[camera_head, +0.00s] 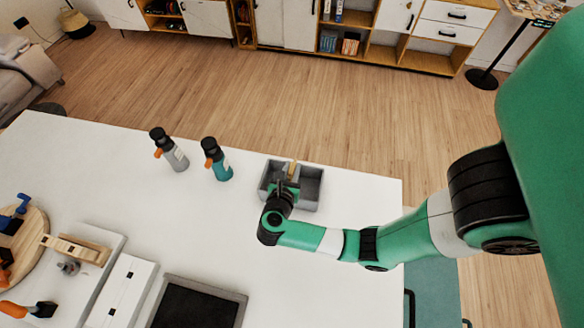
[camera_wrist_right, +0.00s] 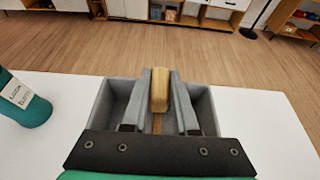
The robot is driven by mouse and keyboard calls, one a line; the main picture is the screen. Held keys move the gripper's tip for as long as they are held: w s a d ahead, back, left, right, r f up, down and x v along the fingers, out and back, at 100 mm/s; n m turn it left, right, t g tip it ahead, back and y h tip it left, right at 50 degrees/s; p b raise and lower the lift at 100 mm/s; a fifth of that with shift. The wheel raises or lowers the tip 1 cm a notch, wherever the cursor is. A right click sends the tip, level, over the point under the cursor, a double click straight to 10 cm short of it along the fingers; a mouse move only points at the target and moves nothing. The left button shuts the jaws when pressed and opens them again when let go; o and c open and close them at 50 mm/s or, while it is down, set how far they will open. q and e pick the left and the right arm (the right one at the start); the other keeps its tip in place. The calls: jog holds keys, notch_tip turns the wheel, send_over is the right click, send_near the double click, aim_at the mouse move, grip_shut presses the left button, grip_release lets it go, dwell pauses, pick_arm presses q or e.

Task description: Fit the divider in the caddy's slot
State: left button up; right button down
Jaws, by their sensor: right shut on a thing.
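The grey caddy (camera_head: 316,187) stands near the right end of the white table, with an open compartment to each side of its middle. It also fills the middle of the right wrist view (camera_wrist_right: 204,101). My right gripper (camera_head: 290,182) is over the caddy's middle and shut on the narrow wooden divider (camera_wrist_right: 159,90). The divider's pale top also shows in the head view (camera_head: 293,168). It stands roughly upright, in line with the middle of the caddy. Its lower part is hidden, so I cannot tell how it sits in the slot. My left gripper is in neither view.
A teal spray bottle (camera_head: 217,160) and a grey one (camera_head: 169,150) stand left of the caddy. A dark-topped tray (camera_head: 197,305), a white box (camera_head: 122,291) and a round wooden board (camera_head: 29,243) are at front left. The table between is clear.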

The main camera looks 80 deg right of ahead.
jog(key=shift+f+b, duration=2.1)
jog(key=shift+f, duration=0.15)
jog(key=c, duration=0.6)
grip_release()
jog(key=p+v, duration=0.3)
jog(key=v, duration=0.8)
jog(key=shift+a+r+p, duration=0.15)
jog(key=shift+a+p, duration=0.2)
jog(key=shift+d, duration=0.1)
